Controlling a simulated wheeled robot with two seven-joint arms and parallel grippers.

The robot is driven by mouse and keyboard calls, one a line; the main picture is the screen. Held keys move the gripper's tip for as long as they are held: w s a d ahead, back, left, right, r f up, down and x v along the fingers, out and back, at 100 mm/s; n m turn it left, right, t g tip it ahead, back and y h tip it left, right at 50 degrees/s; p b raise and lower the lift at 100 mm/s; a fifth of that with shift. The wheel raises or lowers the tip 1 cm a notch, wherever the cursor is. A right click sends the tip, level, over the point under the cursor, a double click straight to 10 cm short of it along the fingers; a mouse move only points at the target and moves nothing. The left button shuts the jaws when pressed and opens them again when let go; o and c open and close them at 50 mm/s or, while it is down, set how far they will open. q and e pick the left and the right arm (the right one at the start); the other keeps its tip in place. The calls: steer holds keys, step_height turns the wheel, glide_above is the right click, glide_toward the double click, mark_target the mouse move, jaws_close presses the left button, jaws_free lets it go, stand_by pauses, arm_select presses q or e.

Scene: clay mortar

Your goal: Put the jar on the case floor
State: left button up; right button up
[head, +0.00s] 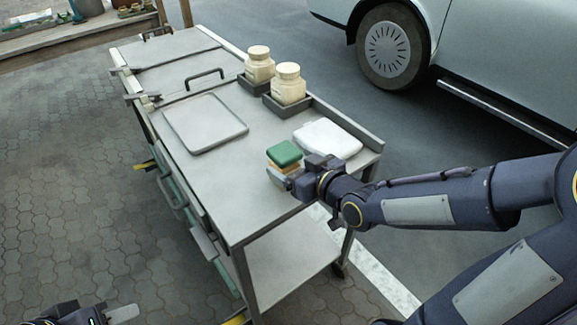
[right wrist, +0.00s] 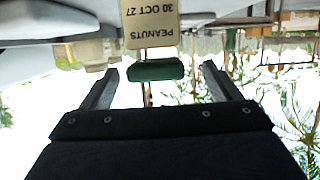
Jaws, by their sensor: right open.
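A squarish jar with a green lid (head: 284,153) and a yellowish body stands near the front right of the metal cart's top. In the right wrist view, its green lid (right wrist: 155,70) shows between the fingertips, beside an upside-down label reading PEANUTS 30 OCT 27. My right gripper (head: 281,174) is open at the jar, its fingers on either side; contact cannot be told. My left gripper (head: 108,316) is at the bottom left, mostly cut off, away from the cart. I cannot tell which part of the cart is the case; no open case floor is clear.
Two cream lidded jars (head: 288,84) stand in dark trays at the cart's far side. A flat grey panel (head: 204,122) and handled lids fill the left. A lower shelf (head: 285,262) is bare. A vehicle stands behind.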

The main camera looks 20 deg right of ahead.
mark_target(280, 151)
steer(key=x, duration=0.6)
steer(key=shift+w+d+r, duration=0.1)
steer(key=shift+w, duration=0.25)
steer(key=c, duration=1.1)
steer(key=shift+c, duration=1.2)
steer(key=shift+r, duration=0.15)
